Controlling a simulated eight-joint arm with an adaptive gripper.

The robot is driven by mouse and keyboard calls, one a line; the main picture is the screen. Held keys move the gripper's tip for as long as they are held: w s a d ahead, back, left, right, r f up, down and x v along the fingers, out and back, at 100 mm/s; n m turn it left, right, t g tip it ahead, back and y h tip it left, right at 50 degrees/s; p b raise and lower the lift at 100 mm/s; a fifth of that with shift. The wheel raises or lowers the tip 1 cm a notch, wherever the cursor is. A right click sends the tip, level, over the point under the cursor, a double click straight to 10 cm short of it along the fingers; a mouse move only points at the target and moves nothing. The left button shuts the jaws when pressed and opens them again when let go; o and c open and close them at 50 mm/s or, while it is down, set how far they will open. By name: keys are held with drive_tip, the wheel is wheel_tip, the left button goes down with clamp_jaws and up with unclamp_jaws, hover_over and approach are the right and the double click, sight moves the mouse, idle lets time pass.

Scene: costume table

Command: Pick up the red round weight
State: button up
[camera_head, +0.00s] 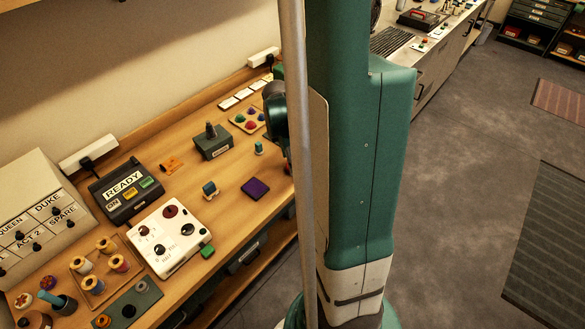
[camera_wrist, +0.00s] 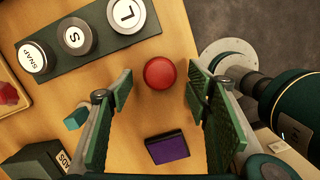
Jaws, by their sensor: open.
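The red round weight (camera_wrist: 159,73) lies on the wooden table in the wrist view, ahead of my fingertips and roughly centred between them. I cannot make it out in the head view, where my own column and arm cover that part of the table. My gripper (camera_wrist: 158,92) is open and empty, with one green-padded finger to the left of the weight and one to the right. Neither finger appears to touch it.
A purple block (camera_wrist: 168,147) lies between the fingers, nearer the palm. A dark strip (camera_wrist: 87,62) with several round labelled knobs is beyond. A small teal piece (camera_wrist: 75,118) is left. The head view shows a white panel (camera_head: 166,262) and READY box (camera_head: 118,213).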

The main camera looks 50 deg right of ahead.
drive_tip(key=shift+d+f, duration=0.15)
drive_tip(key=shift+f, duration=0.95)
drive_tip(key=c, duration=1.1)
drive_tip(key=shift+r, duration=0.15)
drive_tip(key=shift+c, duration=0.4)
wheel_tip(320, 180, up, 10)
drive_tip(key=shift+p, duration=0.45)
